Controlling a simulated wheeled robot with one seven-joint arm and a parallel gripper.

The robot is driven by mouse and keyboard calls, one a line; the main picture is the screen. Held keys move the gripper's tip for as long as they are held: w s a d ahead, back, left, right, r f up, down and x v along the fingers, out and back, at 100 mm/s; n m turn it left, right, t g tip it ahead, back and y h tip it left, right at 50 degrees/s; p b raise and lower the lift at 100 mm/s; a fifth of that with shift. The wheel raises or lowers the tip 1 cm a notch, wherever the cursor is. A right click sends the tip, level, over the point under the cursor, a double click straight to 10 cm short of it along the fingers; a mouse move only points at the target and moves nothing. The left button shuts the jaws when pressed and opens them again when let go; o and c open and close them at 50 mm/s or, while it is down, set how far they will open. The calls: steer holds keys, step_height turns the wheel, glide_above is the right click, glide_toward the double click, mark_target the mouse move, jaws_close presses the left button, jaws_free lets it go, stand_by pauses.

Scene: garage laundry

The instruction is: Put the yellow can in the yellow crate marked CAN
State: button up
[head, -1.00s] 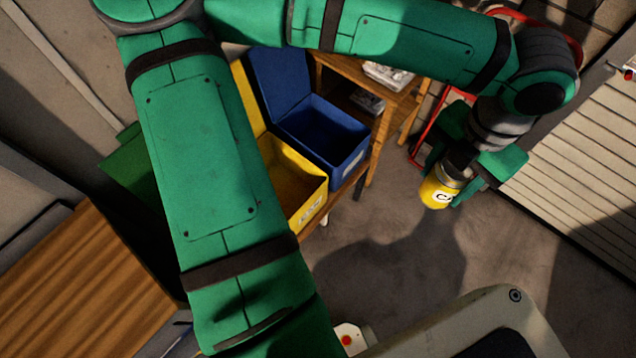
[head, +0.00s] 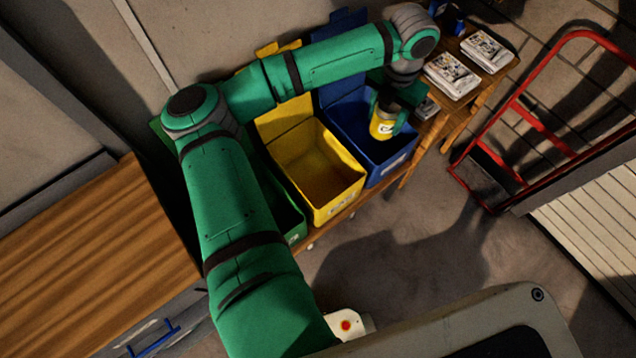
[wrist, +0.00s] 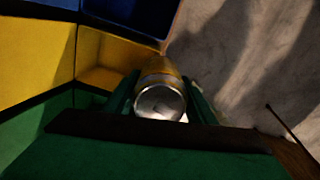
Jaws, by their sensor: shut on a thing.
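The yellow can (head: 383,124) has a silver end and a white label. My gripper (head: 388,112) is shut on it and holds it up, in the head view in front of the blue crate's opening. In the wrist view the can (wrist: 160,95) sits between the two green fingers (wrist: 160,100), its silver end toward the camera. The yellow crate (head: 318,172) stands open, to the left of the can in the head view, with a label on its front that is hard to read. Its inside looks empty where it shows. The yellow crate also shows at the left in the wrist view (wrist: 35,60).
The blue crate (head: 395,165) stands open right of the yellow crate. A green crate (head: 290,215) on the left is mostly hidden by my arm. A wooden table (head: 490,85) with paper stacks (head: 452,74) and a red hand truck (head: 520,105) are at right. The floor in front is clear.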

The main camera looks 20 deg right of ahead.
steer(key=w+a+f+n, duration=0.1)
steer(key=w+a+f, duration=0.2)
steer(key=a+f, duration=0.35)
steer(key=w+a+f+n, duration=0.2)
steer(key=w+a+f, duration=0.1)
steer(key=f, duration=0.6)
steer(key=a+f, duration=0.1)
steer(key=f, duration=0.8)
steer(key=a+f, duration=0.2)
steer(key=f, duration=0.8)
steer(key=a+f, duration=0.1)
steer(key=f, duration=0.8)
steer(key=shift+a+f, duration=0.3)
steer(key=shift+f, duration=0.35)
steer(key=o, duration=1.1)
steer(key=shift+r, duration=0.1)
